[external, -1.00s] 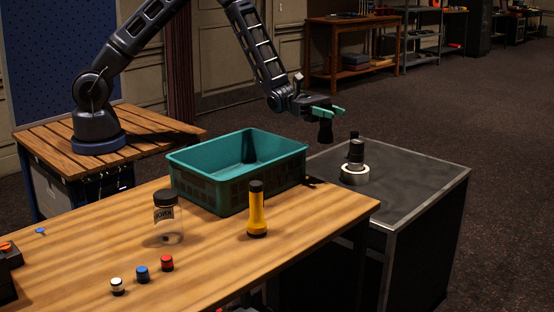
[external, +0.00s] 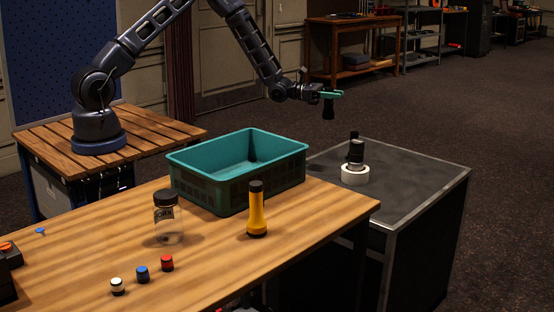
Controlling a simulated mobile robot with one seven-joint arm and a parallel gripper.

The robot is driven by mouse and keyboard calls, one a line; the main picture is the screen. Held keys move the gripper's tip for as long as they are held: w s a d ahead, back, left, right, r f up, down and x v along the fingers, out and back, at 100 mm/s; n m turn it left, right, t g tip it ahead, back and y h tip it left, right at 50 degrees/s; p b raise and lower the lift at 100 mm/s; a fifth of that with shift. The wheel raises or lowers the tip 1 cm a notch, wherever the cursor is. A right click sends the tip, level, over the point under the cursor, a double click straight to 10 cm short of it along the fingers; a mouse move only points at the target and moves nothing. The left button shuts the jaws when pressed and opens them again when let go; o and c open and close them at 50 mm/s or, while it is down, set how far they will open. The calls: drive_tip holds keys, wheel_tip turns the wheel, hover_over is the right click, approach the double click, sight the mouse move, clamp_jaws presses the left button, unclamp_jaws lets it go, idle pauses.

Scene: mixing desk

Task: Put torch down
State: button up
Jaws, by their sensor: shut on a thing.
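My gripper (external: 334,94), with teal fingers, is shut on a small black torch (external: 328,108). The torch hangs upright in the air, beyond the teal crate and above the level of the dark cabinet top. Its upper part is partly hidden by the fingers. A second torch, yellow with a black head (external: 257,210), stands upright on the wooden desk in front of the crate.
The teal crate (external: 232,184) stands on the wooden desk (external: 210,270). A glass jar (external: 167,220) and red, blue and white small pots stand nearby. The dark cabinet (external: 415,185) holds a white ring (external: 355,175) with a dark cylinder at it; its right side is clear.

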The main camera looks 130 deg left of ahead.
drive_tip(key=shift+n+y, duration=0.3)
drive_tip(key=shift+y, duration=0.1)
drive_tip(key=f, duration=0.6)
drive_tip(key=s+a+f, duration=0.1)
drive_tip(key=f, duration=0.6)
drive_tip(key=s+a+f, duration=0.1)
drive_tip(key=f, duration=0.6)
drive_tip(key=shift+s+f, duration=0.2)
drive_tip(key=shift+s, duration=0.05)
drive_tip(key=o, duration=1.1)
drive_tip(key=shift+f, duration=0.15)
drive_tip(key=shift+s, duration=0.2)
drive_tip(key=v, duration=1.1)
drive_tip(key=shift+s+d+r, duration=0.25)
drive_tip(key=shift+r, duration=0.05)
